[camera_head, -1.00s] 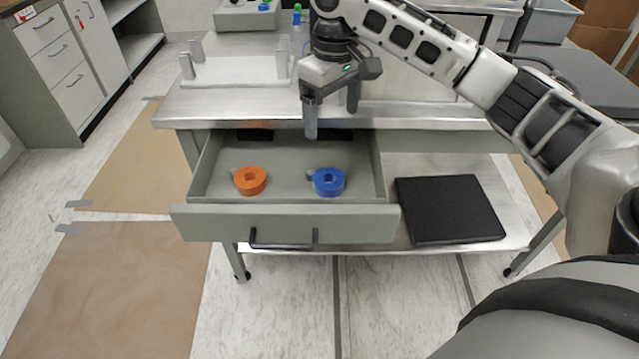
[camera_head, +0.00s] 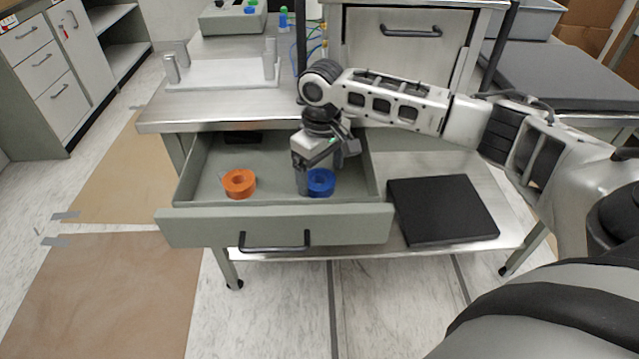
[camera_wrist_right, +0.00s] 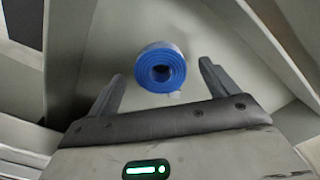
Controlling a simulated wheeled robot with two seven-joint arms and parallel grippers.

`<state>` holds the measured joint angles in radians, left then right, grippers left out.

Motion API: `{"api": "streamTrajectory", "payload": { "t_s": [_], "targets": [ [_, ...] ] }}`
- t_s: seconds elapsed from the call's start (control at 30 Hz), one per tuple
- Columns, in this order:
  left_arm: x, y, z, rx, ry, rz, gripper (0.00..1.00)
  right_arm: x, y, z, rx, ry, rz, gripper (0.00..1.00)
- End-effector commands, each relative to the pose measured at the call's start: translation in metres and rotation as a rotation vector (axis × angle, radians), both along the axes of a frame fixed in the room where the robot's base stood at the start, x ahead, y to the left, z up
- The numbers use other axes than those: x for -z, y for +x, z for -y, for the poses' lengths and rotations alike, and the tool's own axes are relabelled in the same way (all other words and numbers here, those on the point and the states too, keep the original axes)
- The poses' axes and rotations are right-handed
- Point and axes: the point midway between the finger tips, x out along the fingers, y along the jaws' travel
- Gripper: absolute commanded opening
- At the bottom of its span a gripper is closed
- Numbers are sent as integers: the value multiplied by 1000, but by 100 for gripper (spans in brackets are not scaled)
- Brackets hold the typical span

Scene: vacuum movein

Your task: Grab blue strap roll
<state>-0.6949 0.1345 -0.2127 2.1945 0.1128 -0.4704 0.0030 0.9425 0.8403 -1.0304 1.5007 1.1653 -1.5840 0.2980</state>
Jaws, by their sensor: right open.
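The blue strap roll (camera_head: 321,183) lies in the open drawer (camera_head: 275,226), on the right side of its floor. My right gripper (camera_head: 318,178) is lowered into the drawer at the roll and hides part of it in the head view. In the right wrist view the blue roll (camera_wrist_right: 160,68) sits ahead of and between the two spread fingers of the gripper (camera_wrist_right: 162,85), with room on both sides. The gripper is open and holds nothing. An orange strap roll (camera_head: 239,183) lies in the left part of the drawer. My left gripper is not in view.
The drawer's walls and front panel with a black handle (camera_head: 274,246) surround the rolls. The metal tabletop (camera_head: 225,112) is behind and above. A black flat block (camera_head: 442,209) lies on the lower shelf at the right.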

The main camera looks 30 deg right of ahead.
Motion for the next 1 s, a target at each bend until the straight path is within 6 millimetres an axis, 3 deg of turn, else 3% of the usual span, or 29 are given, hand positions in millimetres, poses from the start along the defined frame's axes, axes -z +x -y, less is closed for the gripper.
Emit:
{"api": "streamTrajectory", "payload": {
  "t_s": [0.13,0.4,0.47,0.6,1.0],
  "targets": [
    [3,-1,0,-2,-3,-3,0,19,-1,0,0,0,-2,86],
    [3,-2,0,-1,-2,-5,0,22,0,0,0,0,0,86],
    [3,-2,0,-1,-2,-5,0,22,0,0,0,0,0,72],
    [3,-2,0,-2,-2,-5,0,21,0,0,0,0,0,34],
    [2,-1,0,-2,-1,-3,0,15,0,0,0,0,1,34]
  ]
}}
